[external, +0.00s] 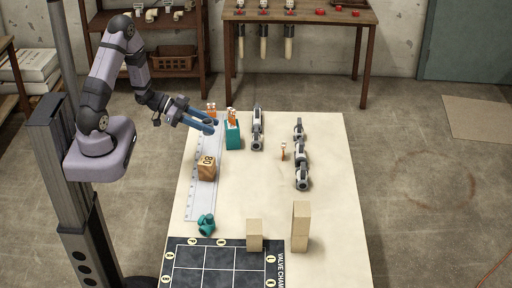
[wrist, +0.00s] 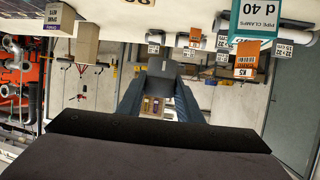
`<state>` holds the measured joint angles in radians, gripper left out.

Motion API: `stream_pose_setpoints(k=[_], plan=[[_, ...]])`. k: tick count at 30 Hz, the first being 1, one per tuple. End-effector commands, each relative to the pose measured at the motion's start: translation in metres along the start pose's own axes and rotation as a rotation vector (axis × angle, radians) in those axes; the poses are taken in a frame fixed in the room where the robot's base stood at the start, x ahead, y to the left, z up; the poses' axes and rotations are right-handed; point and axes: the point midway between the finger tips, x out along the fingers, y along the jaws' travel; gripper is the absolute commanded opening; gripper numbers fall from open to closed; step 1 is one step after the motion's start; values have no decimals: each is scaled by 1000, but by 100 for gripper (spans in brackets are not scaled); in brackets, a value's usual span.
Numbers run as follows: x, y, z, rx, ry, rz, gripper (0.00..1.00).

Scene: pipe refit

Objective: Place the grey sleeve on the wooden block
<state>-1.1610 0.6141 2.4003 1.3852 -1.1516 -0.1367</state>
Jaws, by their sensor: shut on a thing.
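My gripper (external: 212,125) is above the far left part of the table, near the teal box. In the wrist view a dark grey piece (wrist: 165,68) sits between its blue-grey fingers; it looks like the grey sleeve, but its shape is partly hidden. In the external view the held piece is not clear. A brown wooden block marked 80 (external: 207,168) stands on the grey strip, nearer the camera than my gripper. Two plain pale blocks, a short one (external: 255,236) and a tall one (external: 300,228), stand at the table's near side.
A teal box (external: 232,136) with an orange-and-white item (external: 231,115) above it stands right of my gripper. Grey-and-black fittings (external: 257,130) (external: 302,178) stand farther right. A teal pipe fitting (external: 206,225) lies near the dark grid mat (external: 220,262). The table's right side (external: 335,170) is clear.

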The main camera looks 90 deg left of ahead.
Motion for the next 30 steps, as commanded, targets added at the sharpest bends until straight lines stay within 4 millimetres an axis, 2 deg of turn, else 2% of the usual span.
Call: stream_pose_setpoints(k=[1, 3, 7, 11, 17, 30], plan=[[-1, 16, -1, 18, 1, 42, 11], [-3, 35, -4, 45, 2, 100, 11], [-5, 49, -11, 77, 1, 171, 11], [-5, 52, -17, 88, 1, 201, 11], [-4, 52, -14, 86, 0, 209, 11], [15, 52, 32, 82, -1, 208, 11]])
